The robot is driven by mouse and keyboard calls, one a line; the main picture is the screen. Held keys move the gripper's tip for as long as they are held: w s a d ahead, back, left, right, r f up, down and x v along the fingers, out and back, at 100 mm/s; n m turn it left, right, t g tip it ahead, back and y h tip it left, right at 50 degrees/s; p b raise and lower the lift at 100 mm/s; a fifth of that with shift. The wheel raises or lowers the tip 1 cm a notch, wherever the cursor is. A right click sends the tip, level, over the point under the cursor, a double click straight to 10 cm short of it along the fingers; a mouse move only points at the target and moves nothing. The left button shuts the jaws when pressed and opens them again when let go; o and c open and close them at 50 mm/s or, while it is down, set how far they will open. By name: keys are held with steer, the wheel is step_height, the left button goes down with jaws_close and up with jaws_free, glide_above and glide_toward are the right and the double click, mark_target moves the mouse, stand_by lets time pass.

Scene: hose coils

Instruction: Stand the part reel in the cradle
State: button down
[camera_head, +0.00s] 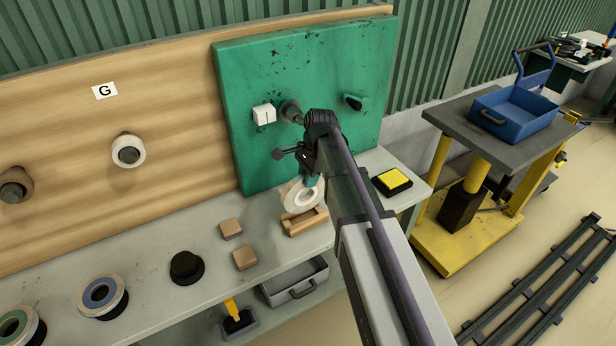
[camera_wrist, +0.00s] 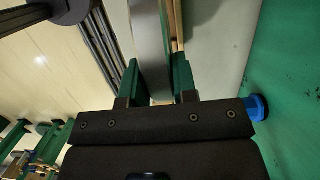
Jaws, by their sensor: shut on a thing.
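The part reel (camera_head: 296,199) is a pale white ring with a hole, upright at the wooden cradle (camera_head: 304,226) on the grey bench. My gripper (camera_head: 312,181) is shut on the reel's upper rim. In the wrist view the reel (camera_wrist: 152,38) is a grey-white band between my two green fingers (camera_wrist: 159,80). The cradle (camera_wrist: 177,22) shows there as a narrow wooden strip beside it. The reel's lower edge is at the cradle's slot; I cannot tell whether it rests on the bottom. My arm hides part of the area right of it.
Two wooden blocks (camera_head: 245,259), a black reel (camera_head: 186,267) and a blue-centred reel (camera_head: 102,297) lie left on the bench. A yellow-topped box (camera_head: 392,182) stands right. The green panel (camera_head: 260,80) with a white block (camera_head: 264,114) rises behind. A grey bin (camera_head: 295,281) is below.

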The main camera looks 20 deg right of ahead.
steer(key=shift+d+b+x, duration=0.25)
steer(key=shift+b+x, duration=0.95)
steer(key=shift+d+b+x, duration=0.25)
steer(key=shift+b+x, duration=0.9)
steer(key=shift+x, duration=0.05)
stand_by(0.4)
steer(key=shift+w, duration=0.1)
steer(key=c, duration=0.8)
jaws_free()
steer(key=shift+f, duration=0.1)
steer(key=shift+p+v, duration=3.45)
steer(key=shift+v, duration=0.1)
steer(key=s+a+p+v, duration=0.1)
steer(key=a+p+v, duration=0.1)
steer(key=p+v, duration=0.9)
glide_above(308, 197)
steer(key=d, duration=0.4)
steer(key=shift+w+a+f, duration=0.1)
steer(key=shift+w+a, duration=0.1)
steer(key=shift+w, duration=0.25)
